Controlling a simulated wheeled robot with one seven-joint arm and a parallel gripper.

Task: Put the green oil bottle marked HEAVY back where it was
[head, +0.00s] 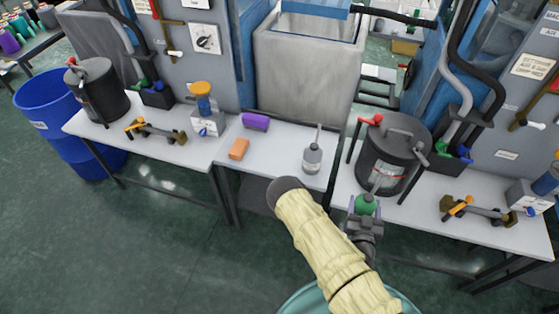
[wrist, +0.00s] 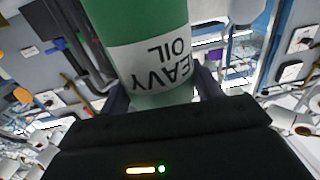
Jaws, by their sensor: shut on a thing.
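The green oil bottle (head: 365,204) is in my gripper (head: 362,214), with its thin spout pointing up. In the wrist view the green bottle (wrist: 120,22) fills the upper middle, and its white label reads HEAVY OIL upside down. My gripper (wrist: 160,95) is shut on it, a finger on each side of the label's lower part. In the head view the bottle is at the front edge of the right table (head: 413,209), in front of the black pot. I cannot tell its height above the table. My arm hides its lower part.
A grey bottle with a spout (head: 312,158) stands on the middle table (head: 274,163), with an orange block (head: 238,149) and a purple block (head: 255,121). The black pot (head: 393,153) stands close behind my gripper. A brass fitting (head: 468,209) lies to its right. The middle table's front is clear.

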